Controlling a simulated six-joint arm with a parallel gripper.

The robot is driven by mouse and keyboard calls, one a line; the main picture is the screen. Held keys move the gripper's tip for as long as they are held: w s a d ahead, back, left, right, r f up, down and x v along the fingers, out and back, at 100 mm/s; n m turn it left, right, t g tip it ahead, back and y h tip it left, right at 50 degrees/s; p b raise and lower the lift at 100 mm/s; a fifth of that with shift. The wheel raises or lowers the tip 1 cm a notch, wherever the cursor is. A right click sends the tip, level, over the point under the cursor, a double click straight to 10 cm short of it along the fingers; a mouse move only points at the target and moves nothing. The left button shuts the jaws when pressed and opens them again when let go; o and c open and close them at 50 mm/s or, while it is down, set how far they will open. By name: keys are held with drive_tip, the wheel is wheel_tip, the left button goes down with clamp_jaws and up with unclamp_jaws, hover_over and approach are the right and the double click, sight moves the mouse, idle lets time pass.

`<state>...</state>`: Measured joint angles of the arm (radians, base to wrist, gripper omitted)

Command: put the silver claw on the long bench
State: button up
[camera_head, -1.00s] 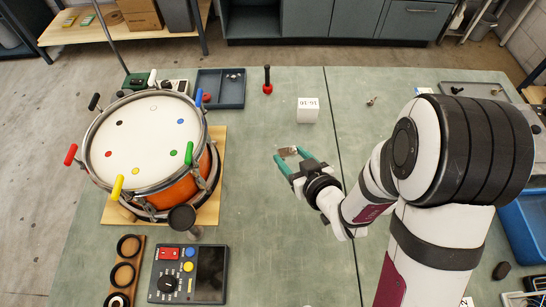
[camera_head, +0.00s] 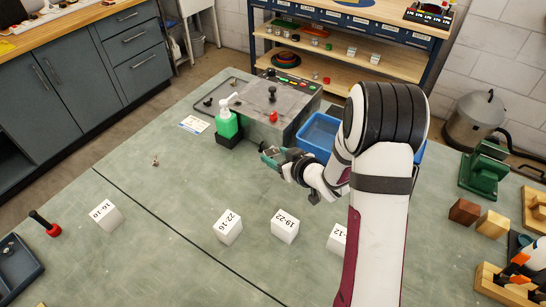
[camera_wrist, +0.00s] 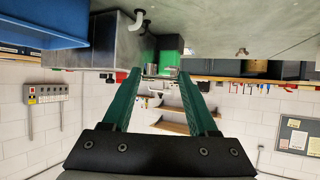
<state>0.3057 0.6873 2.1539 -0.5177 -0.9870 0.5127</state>
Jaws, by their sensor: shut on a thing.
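My gripper (camera_head: 270,153) is raised over the green table (camera_head: 130,245), with its teal jaws shut on a small piece that I take to be the silver claw. In the wrist view my gripper (camera_wrist: 153,72) shows both fingers, with the small silver claw (camera_wrist: 152,70) hard to make out between the tips. The long bench is probably the wood-topped one with grey cabinets (camera_head: 62,27) at the upper left in the head view, beyond the table's far edge.
A grey machine (camera_head: 285,108), a green bottle (camera_head: 227,124) and a blue bin (camera_head: 320,132) stand near my gripper. Several white numbered blocks (camera_head: 228,227) stand in front. A small metal piece (camera_head: 155,160) lies on the table. Wooden shelves (camera_head: 335,75) stand behind.

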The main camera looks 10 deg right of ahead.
sight(274, 156)
drive_tip(key=d+m+h, duration=0.2)
drive_tip(key=d, duration=0.7)
drive_tip(key=w+a+f, duration=0.4)
drive_tip(key=a, duration=0.1)
drive_tip(key=w+a+f, duration=0.2)
drive_tip(key=a, duration=0.1)
drive_tip(key=shift+a+f, duration=0.25)
drive_tip(key=shift+f, duration=0.15)
wheel_tip(274, 156, down, 4)
drive_tip(key=shift+w+a+f, duration=0.1)
drive_tip(key=shift+w+a, duration=0.05)
drive_tip(key=shift+f, duration=0.1)
drive_tip(key=o, duration=1.4)
drive_tip(key=shift+c, duration=0.2)
